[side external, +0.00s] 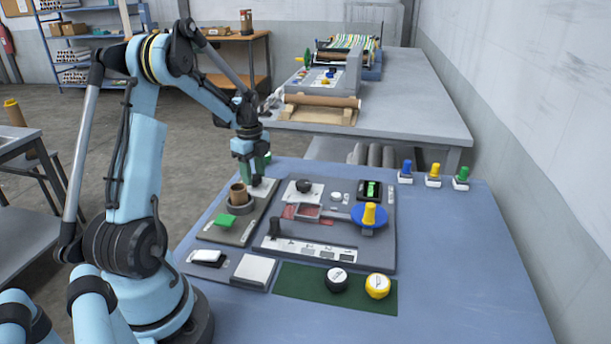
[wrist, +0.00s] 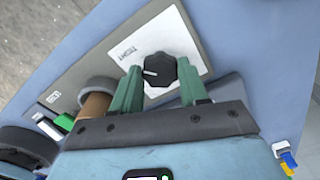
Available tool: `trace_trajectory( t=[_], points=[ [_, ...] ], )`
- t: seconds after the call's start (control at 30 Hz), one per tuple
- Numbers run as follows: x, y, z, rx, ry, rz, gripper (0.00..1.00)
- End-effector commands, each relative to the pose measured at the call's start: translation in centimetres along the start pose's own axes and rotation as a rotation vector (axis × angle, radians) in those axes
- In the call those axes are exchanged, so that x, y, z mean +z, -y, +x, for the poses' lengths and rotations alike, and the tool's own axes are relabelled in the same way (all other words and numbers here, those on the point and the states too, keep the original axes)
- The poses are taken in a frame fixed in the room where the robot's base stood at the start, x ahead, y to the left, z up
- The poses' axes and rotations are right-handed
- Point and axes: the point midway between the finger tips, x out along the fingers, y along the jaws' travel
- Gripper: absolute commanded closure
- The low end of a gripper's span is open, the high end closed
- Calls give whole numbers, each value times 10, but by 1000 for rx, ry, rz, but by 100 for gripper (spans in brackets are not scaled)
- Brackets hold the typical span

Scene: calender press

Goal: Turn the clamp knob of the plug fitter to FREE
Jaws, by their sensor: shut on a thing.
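The plug fitter is a grey panel (side external: 232,232) at the left of the blue table. Its black clamp knob (wrist: 160,66) sits on a white plate (wrist: 185,38) in the wrist view. The word TIGHT shows on the plate, and the knob's white pointer line points left in that view. No FREE mark is visible. My gripper (wrist: 160,80) has its green fingers on either side of the knob, shut on it. A brown plug (side external: 238,191) stands in a dark ring on the same panel.
A green block (side external: 225,221) lies near the plug.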

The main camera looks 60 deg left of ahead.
Motion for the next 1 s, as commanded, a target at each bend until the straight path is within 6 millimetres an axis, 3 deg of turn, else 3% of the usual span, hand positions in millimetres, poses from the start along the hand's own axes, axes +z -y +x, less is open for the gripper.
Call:
trace_trajectory(
  t=[0.27, 1.0],
  points=[
    [0, 0, 0, 0, 0, -160, 87],
    [0, -1, 0, -1, -1, -855, 87]
  ],
)
